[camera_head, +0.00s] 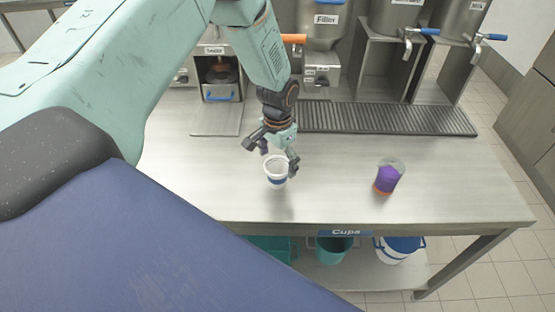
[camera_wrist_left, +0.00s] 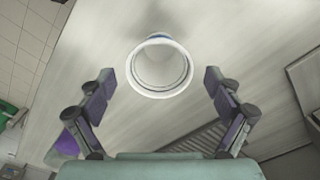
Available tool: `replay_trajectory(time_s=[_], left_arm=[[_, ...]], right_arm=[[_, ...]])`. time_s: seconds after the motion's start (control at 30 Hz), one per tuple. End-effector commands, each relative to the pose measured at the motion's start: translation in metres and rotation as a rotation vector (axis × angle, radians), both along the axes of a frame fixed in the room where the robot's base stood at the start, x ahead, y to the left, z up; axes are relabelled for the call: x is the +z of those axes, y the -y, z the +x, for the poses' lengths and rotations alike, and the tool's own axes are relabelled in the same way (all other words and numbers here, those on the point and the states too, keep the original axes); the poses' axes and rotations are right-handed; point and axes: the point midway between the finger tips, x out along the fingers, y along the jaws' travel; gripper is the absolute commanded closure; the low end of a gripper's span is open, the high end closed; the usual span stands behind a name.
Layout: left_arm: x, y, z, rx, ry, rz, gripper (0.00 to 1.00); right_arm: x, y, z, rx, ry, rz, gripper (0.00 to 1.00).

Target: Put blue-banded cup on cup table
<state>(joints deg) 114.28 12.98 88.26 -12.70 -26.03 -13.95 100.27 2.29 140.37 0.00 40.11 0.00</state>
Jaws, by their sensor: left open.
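The blue-banded cup (camera_head: 277,172) is white with a blue band and appears to stand upright on the metal table (camera_head: 220,190), whose front edge bears a "Cups" label. My left gripper (camera_head: 271,156) is open just above and behind the cup, fingers spread around its rim side. In the left wrist view the cup (camera_wrist_left: 160,66) shows its open mouth between and beyond the spread fingertips (camera_wrist_left: 160,80), with gaps on both sides. I see no contact. My right gripper is not in view.
A purple cup (camera_head: 388,177) with an orange base stands to the right on the table. Metal dispensers with taps (camera_head: 326,45) and a drip grate (camera_head: 390,118) line the back. Bins (camera_head: 333,249) sit on the shelf below. The table between the two cups is clear.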

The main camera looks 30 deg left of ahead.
Motion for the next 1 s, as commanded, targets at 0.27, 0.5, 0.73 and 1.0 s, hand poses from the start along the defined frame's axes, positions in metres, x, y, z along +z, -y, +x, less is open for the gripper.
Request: replay_trajectory(time_s=[0.27, 0.5, 0.73, 1.0], left_arm=[[0.006, 0.0, 0.0, 0.0, 0.001, 0.0, 0.09], [0.046, 0.0, 0.001, 0.0, 0.004, -0.001, 0.09], [0.091, 0.0, 0.001, 0.0, 0.004, -0.001, 0.09], [0.121, 0.0, 0.0, 0.001, 0.001, 0.0, 0.09]], right_arm=[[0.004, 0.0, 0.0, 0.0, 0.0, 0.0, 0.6], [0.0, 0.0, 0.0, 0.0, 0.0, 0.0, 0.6], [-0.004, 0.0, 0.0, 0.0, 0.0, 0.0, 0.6], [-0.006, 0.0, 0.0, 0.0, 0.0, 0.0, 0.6]])
